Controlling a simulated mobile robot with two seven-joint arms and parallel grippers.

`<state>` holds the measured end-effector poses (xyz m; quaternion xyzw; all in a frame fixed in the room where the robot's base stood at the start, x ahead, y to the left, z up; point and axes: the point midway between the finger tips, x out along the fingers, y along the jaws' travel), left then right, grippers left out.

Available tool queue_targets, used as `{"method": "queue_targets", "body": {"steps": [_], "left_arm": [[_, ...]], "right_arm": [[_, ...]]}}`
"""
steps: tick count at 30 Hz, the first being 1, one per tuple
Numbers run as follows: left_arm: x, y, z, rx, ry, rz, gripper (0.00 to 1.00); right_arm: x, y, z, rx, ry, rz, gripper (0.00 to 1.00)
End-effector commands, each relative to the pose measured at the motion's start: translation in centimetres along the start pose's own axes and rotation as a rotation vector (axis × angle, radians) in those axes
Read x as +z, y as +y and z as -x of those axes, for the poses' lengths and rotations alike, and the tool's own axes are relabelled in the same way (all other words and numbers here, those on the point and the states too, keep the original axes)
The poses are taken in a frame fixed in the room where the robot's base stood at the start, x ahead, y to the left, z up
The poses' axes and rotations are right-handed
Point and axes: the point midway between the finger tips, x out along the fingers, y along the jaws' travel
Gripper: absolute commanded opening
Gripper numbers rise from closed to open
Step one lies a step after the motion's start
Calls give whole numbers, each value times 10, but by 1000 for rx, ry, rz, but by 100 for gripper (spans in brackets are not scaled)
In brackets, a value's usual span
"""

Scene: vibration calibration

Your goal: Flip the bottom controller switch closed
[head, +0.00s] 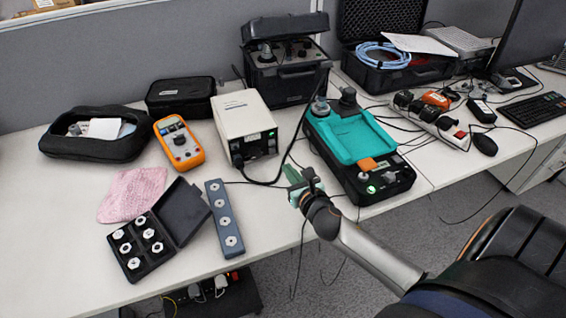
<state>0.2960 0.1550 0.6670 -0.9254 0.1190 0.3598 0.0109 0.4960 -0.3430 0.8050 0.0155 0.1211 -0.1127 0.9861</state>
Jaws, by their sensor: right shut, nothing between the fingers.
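A teal and black device (350,140) stands on the desk right of centre. Its front panel has knobs, an orange part (368,163) and a green-lit control (371,189). A white box (243,112) stands to its left, with a small green light and a cable on its front. I cannot tell which of these carries the bottom controller switch, nor the switch position. My right gripper (296,179) is shut and empty, between the white box and the teal device, apart from the switch panels as far as I can see. My left gripper is out of view.
An orange multimeter (178,143), a black case of round parts (140,240), a blue-grey bar (224,218) and a pink cloth (133,193) lie on the left. A black cable runs from the white box near my right gripper. A power strip (432,116) lies on the right.

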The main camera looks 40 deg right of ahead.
Motion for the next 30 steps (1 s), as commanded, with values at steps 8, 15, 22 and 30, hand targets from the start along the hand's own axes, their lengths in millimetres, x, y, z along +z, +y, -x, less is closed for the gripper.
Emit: {"method": "queue_targets", "body": {"steps": [8,15,22,30], "left_arm": [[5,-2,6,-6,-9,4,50],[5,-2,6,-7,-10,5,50],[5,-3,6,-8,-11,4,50],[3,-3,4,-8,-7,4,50]], "right_arm": [[6,0,27,0,0,1,0],[6,0,29,-1,-1,0,0],[6,0,28,-1,0,0,0],[2,0,34,-22,24,-109,0]]}}
